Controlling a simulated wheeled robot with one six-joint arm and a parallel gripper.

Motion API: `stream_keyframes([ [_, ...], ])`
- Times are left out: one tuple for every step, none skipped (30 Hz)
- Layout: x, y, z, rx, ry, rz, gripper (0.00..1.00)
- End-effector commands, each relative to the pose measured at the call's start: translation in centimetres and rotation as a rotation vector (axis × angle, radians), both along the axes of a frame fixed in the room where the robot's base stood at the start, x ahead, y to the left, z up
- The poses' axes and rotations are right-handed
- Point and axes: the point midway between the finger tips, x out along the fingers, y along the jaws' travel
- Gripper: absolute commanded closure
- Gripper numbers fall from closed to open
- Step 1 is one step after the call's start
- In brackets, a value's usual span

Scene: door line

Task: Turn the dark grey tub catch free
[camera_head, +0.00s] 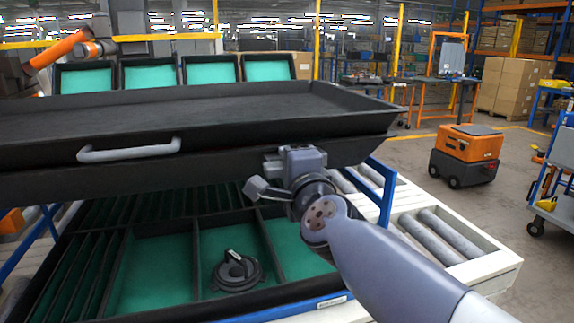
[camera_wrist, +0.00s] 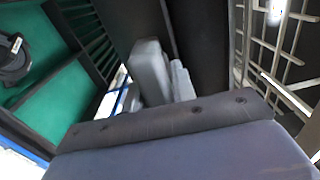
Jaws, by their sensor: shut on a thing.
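The dark grey tub (camera_head: 210,112) is a wide, shallow, black-looking box with a light grey bar handle (camera_head: 130,150) on its front. My gripper (camera_head: 283,172) is at the right part of the tub's front face, below the rim. In the wrist view my gripper (camera_wrist: 168,78) shows as two light grey fingers close together against the dark face. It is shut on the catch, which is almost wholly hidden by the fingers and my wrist. I cannot tell how far the catch is turned.
Below is a compartmented tray (camera_head: 196,255) with green bottoms, holding a round black part (camera_head: 238,271). A roller conveyor (camera_head: 440,235) lies to the right. Several green-lined bins (camera_head: 150,74) stand behind the tub. An orange cart (camera_head: 467,155) stands on the open floor at right.

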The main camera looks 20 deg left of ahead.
Motion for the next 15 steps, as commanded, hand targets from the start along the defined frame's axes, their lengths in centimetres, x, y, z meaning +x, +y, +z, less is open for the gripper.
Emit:
stream_keyframes([
  [-0.01,0.01,-0.13,0.004,0.006,0.0,1.0],
  [-0.01,0.01,-0.13,0.004,0.006,0.0,1.0],
  [-0.01,0.01,-0.14,0.004,0.006,0.0,1.0],
  [-0.01,0.01,-0.14,0.004,0.006,0.0,1.0],
  [-0.01,0.01,-0.14,0.004,0.006,0.0,1.0],
  [0.0,0.0,-0.14,0.005,0.007,0.0,1.0],
  [0.0,0.0,-0.14,0.005,0.007,0.0,1.0],
  [0.0,0.0,-0.15,0.005,0.007,0.0,0.74],
  [0.0,0.0,-0.15,0.005,0.007,0.0,0.71],
  [0.0,0.0,-0.14,0.004,0.006,0.0,0.68],
  [0.0,0.0,-0.13,0.004,0.006,0.0,0.66],
  [0.01,0.01,-0.12,0.004,0.005,0.0,0.62],
  [0.0,0.0,-0.11,0.004,0.005,0.0,0.6],
  [0.01,0.01,-0.1,0.004,0.005,0.0,0.58],
  [0.0,0.0,-0.09,0.003,0.004,0.0,0.58],
])
